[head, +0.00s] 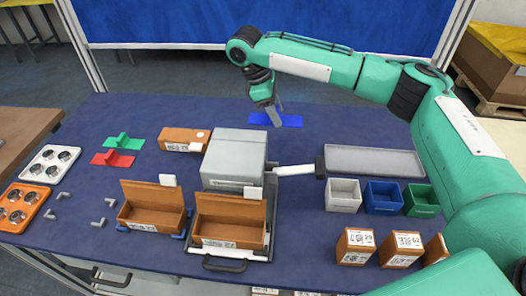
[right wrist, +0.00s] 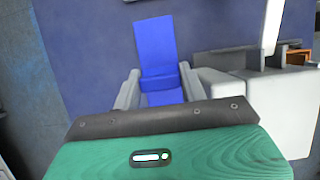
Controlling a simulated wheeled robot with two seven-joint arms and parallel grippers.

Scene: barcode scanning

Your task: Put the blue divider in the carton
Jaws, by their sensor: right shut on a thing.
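The blue divider (head: 290,121) lies at the back middle of the blue table, flat base down as far as I can see. My right gripper (head: 272,112) points down over it and is shut on its raised part. In the right wrist view the divider (right wrist: 155,42) shows between and beyond the two grey fingers (right wrist: 158,88). Two open brown cartons stand at the front, a left one (head: 150,223) and a right one (head: 228,231), with their lids up at the back. My left gripper is out of view.
A grey machine (head: 236,155) stands between the divider and the right carton, with a white scanner-like arm (head: 294,170) beside it. Green (head: 124,141) and red (head: 112,158) dividers lie left. Small bins (head: 343,196) and a grey tray (head: 374,160) are right.

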